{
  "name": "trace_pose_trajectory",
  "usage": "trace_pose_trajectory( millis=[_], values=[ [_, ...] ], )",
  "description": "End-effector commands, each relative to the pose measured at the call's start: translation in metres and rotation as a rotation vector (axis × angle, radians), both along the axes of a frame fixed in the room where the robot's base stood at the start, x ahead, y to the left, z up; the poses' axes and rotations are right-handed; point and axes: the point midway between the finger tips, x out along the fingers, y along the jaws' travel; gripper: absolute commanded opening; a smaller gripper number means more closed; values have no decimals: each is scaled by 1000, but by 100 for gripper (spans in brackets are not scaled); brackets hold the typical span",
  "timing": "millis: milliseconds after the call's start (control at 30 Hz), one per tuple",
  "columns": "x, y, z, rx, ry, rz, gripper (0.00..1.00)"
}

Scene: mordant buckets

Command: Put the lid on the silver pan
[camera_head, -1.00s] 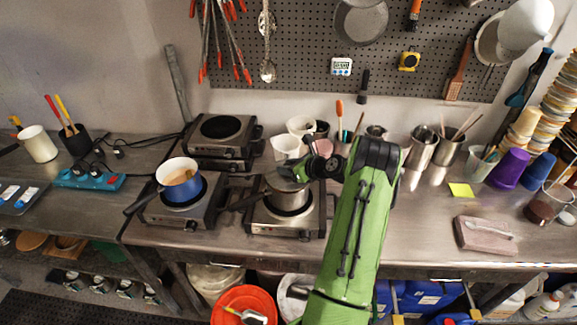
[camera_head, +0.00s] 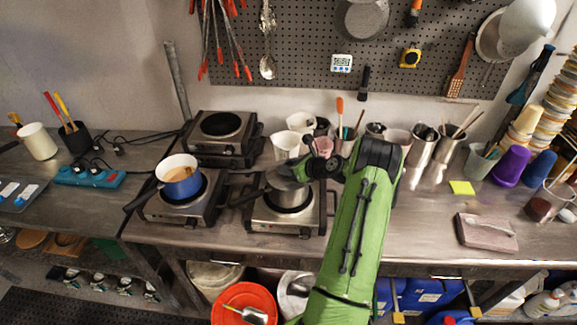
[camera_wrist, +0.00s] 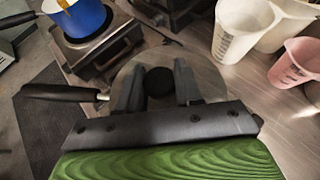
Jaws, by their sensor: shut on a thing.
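The silver pan (camera_head: 288,198) sits on the front right hot plate, its dark handle (camera_head: 247,198) pointing left. The handle also shows in the wrist view (camera_wrist: 55,92). My gripper (camera_head: 308,170) is above the pan's far right side. In the wrist view my gripper (camera_wrist: 158,92) is shut on the black knob (camera_wrist: 159,82) of the round grey lid (camera_wrist: 204,72). The lid covers most of the pan in that view and hides its opening. I cannot tell whether the lid touches the rim.
A blue pot (camera_head: 181,184) stands on the hot plate to the left. Stacked hot plates (camera_head: 222,140) are behind. White measuring jugs (camera_head: 286,146) and a pink jug (camera_wrist: 297,62) stand close behind the pan. The bench's right front is mostly clear, apart from a brownish slab (camera_head: 487,232).

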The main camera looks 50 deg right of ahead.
Motion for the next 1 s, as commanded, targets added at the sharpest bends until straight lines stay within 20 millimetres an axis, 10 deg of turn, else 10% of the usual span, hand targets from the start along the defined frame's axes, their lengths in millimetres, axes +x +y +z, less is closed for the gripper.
trace_pose_trajectory(
  millis=[200, 567, 1000],
  values=[
    [0, 0, 1, 0, -1, 0, 65],
    [-9, -1, 5, 1, 0, -3, 65],
    [-111, -5, 60, -1, -1, -4, 65]
  ],
)
